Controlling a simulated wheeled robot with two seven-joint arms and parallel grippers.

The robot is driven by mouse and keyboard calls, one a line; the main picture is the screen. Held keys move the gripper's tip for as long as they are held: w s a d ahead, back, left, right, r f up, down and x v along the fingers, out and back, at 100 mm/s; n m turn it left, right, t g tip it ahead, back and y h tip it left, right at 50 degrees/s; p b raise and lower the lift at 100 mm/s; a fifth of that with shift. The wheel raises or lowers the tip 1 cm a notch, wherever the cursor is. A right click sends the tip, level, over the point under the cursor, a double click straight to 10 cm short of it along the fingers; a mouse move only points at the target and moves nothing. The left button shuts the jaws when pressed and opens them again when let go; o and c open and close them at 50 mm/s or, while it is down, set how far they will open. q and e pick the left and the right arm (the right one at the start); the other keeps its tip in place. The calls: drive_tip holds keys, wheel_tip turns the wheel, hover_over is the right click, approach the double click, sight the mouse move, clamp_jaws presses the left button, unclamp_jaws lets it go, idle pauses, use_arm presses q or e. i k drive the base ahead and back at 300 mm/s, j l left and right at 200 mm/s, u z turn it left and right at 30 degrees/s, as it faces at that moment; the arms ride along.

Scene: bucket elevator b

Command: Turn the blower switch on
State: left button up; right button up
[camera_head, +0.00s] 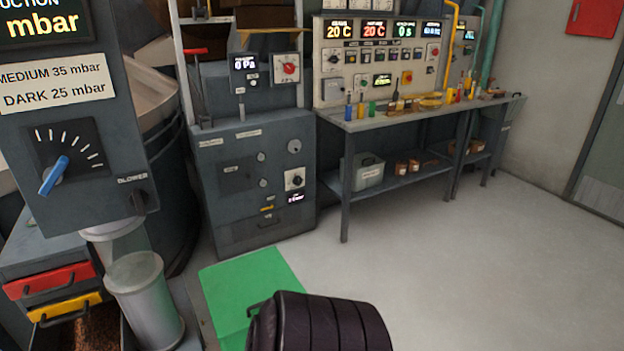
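The blower switch (138,201) is a small dark knob on the right side of the grey control panel (100,135) at the left. The word BLOWER is printed just above it. The knob is dark on dark, so I cannot tell its setting. Above and left of it is a larger dial with a blue pointer knob (53,176), tilted toward the upper right. The suction display (45,25) at the top of the panel is lit and reads mbar; its number is cut off. Neither of my grippers shows in this view.
Below the panel are a grey metal cylinder (145,300) and a red-fronted drawer (50,281). A grey machine cabinet (225,215) stands behind to the right, then a workbench (420,119) with bottles and tools. A green mat (240,285) lies on the floor. The floor at right is clear.

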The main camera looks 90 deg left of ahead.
sight(138, 198)
drive_tip(key=u, duration=3.8)
